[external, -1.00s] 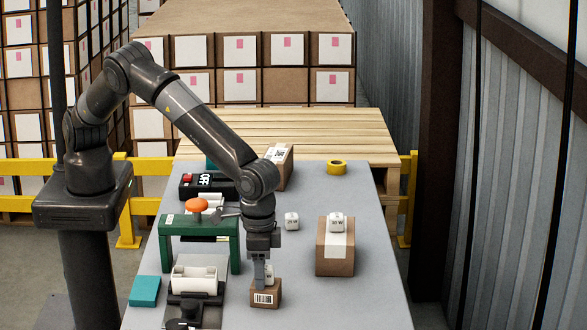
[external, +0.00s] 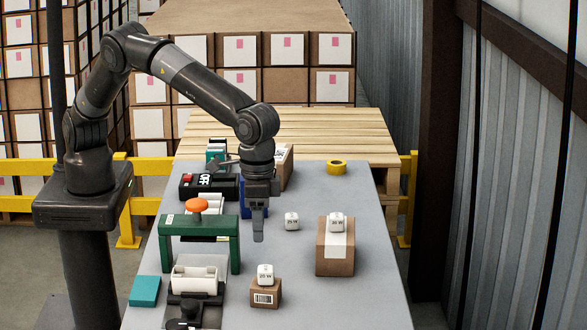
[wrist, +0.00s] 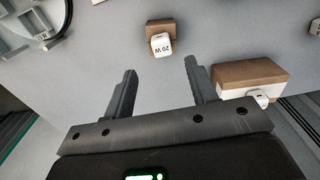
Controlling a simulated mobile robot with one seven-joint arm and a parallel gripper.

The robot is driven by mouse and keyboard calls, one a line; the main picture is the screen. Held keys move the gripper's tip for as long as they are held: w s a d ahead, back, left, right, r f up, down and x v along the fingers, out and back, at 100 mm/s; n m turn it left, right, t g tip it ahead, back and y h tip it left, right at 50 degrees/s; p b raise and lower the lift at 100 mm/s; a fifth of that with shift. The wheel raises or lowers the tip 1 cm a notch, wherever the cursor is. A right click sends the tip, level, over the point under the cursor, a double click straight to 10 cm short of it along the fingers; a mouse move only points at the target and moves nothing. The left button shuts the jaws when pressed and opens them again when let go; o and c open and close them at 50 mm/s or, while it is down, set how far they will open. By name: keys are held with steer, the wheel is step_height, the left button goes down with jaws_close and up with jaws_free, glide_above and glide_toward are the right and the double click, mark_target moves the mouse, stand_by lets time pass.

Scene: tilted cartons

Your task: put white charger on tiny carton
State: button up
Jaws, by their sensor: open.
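A white charger (external: 265,274) with dark print rests on top of the tiny carton (external: 264,297) near the front of the table. In the wrist view, the charger (wrist: 161,44) reads "20 W" and the tiny carton (wrist: 157,27) shows partly behind it. My gripper (external: 258,236) is open and empty, above and behind the tiny carton, clear of it. In the wrist view my gripper's fingers (wrist: 160,70) are spread with nothing between them. A second white charger (external: 291,221) lies on the table. A third charger (external: 336,222) sits on a larger carton (external: 335,254).
A green frame with an orange knob (external: 198,206) and a white-and-black fixture (external: 195,280) stand left of the tiny carton. A teal block (external: 145,291) lies at front left. Yellow tape (external: 336,167) lies at the back. The table's front right is clear.

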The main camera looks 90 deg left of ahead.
steer(key=shift+a+r, duration=0.1)
steer(key=shift+r, duration=0.4)
steer(key=s+a+r+t+h, duration=0.1)
steer(key=a+r, duration=0.5)
steer(key=a, duration=0.4)
steer(key=s+a+r, duration=0.1)
steer(key=a+r, duration=0.4)
steer(key=a, duration=0.4)
steer(key=s+a+r+t+h, duration=0.1)
steer(key=a+r, duration=0.5)
steer(key=a, duration=0.4)
steer(key=s+a+r+t, duration=0.2)
steer(key=s+a, duration=0.9)
steer(key=a, duration=0.2)
steer(key=s+a+f+y, duration=0.1)
steer(key=s+a+f, duration=0.1)
steer(key=s, duration=0.4)
steer(key=s+a+f+t+y, duration=0.1)
steer(key=s+a, duration=0.3)
steer(key=s, duration=0.2)
steer(key=shift+a+f+t, duration=0.3)
steer(key=shift+a+f, duration=0.1)
